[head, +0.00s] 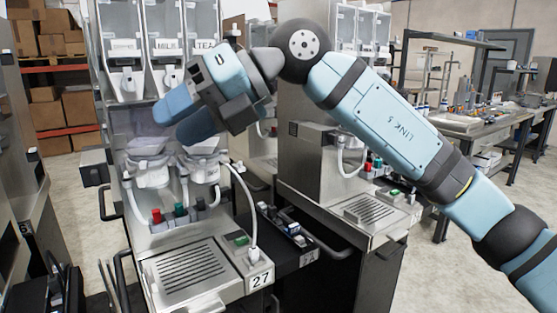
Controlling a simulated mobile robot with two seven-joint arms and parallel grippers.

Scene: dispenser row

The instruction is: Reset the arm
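My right arm comes in from the right and reaches across the upper middle of the head view. My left gripper is not in view.
A second dispenser (312,165) stands to the right, partly behind my arm. Clear canisters (160,40), one marked TEA, hang above dispenser 27. Grated drip trays (190,268) jut out in front. A workbench (470,125) stands at the back right, shelves with boxes (60,110) at the back left.

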